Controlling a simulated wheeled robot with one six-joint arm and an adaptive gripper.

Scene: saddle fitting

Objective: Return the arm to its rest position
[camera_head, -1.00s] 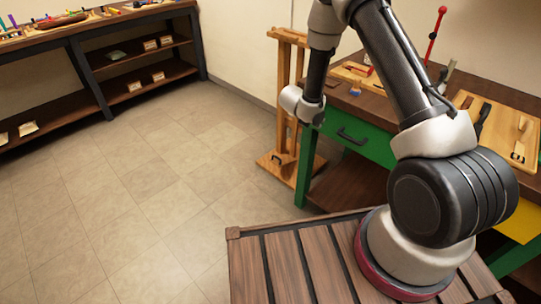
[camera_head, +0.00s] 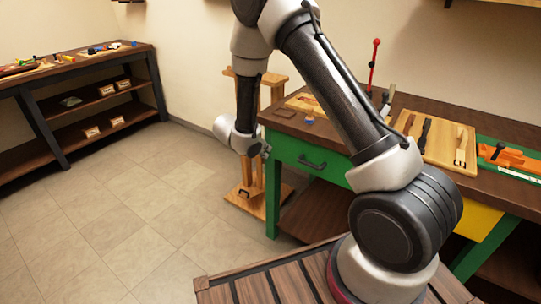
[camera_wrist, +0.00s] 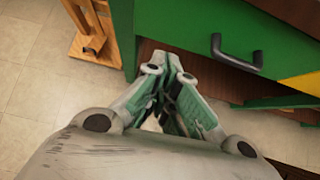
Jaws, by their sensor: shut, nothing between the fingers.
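My arm stands folded in the head view, its upper link slanting up to the left and its forearm hanging down to the wrist, in front of the wooden stand and the green workbench. My gripper (camera_wrist: 170,85) shows in the wrist view with its fingers together and nothing between them. The fingers point toward the green workbench (camera_wrist: 185,20), whose dark lower shelf (camera_wrist: 165,52) lies behind the fingertips.
The green workbench (camera_head: 285,158) with a drawer handle stands close to the arm. A wooden stand (camera_head: 272,190) is beside it. A tool board (camera_head: 436,140) lies on the bench top. A shelf table (camera_head: 100,55) stands far left. The floor (camera_head: 110,210) between is clear.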

